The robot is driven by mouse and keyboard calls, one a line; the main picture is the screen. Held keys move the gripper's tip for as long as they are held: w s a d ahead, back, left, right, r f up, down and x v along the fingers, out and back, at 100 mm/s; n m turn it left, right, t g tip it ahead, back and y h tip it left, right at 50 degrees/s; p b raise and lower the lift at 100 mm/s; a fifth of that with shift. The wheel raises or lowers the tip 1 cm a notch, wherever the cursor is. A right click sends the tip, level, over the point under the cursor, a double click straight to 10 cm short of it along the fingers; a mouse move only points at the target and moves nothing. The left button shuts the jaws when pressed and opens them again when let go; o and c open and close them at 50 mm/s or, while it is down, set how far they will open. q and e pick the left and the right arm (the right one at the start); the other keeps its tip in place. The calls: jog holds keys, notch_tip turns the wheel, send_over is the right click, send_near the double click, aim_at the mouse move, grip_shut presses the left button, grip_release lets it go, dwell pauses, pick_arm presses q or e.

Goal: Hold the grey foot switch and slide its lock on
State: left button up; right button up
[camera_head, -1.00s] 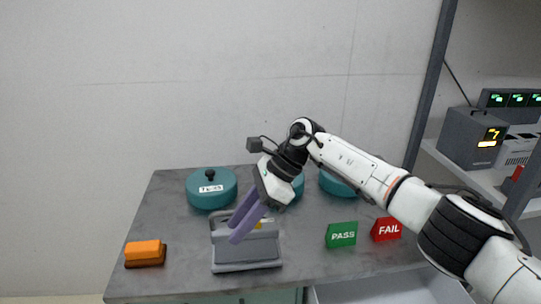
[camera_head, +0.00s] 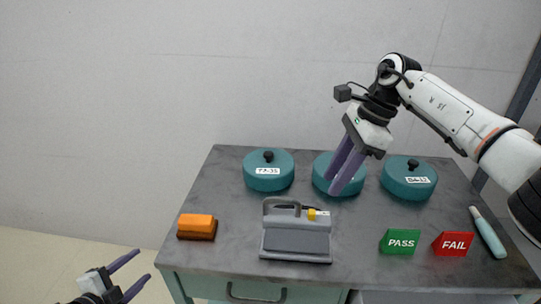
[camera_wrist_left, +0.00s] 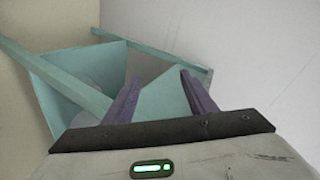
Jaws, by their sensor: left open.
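The grey foot switch (camera_head: 297,243) sits on the table, with a looped handle at its back and a broad sloping pedal. A small yellow piece (camera_head: 318,214), perhaps its lock, shows at the upper right of the switch. My right gripper (camera_head: 332,187) is above and behind the switch to the right, in front of the middle teal pot, apart from the switch; its two fingers overlap from this angle. My left gripper (camera_head: 143,266) is open and empty, low at the left, off the table's left edge. Its fingers show in the left wrist view (camera_wrist_left: 157,95), with nothing between them.
Three teal lidded pots (camera_head: 268,172) line the back of the table (camera_head: 215,262). An orange block (camera_head: 197,226) lies left of the switch. Green PASS (camera_head: 400,241) and red FAIL (camera_head: 453,243) blocks and a teal-handled tool (camera_head: 487,232) are on the right.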

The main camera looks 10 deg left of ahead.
pick_arm(q)
jog(key=w+a+r+m+t+h, duration=0.2)
jog(key=w+a+r+m, duration=0.45)
jog(key=w+r, duration=0.4)
jog(key=w+d+r+m+t+h, duration=0.1)
jog(key=w+d+r+m+h, duration=0.2)
jog(key=w+d+r+m, duration=0.4)
notch_tip(320, 180, up, 8)
jog(key=f+m+g+h, duration=0.1)
jog(key=m+g, duration=1.6)
jog(key=m, duration=1.7)
send_over(291, 199)
jog(key=shift+r, duration=0.25)
jog(key=a+r+m+t+y, duration=0.1)
jog(key=a+r+m+y, duration=0.35)
jog(key=y, duration=0.25)
jog(key=shift+n, duration=0.5)
jog(key=f, duration=0.9)
jog(key=shift+w+a+f, duration=0.1)
jog(key=shift+a+f, duration=0.05)
jog(key=shift+a, duration=0.1)
jog(key=shift+c, duration=0.2)
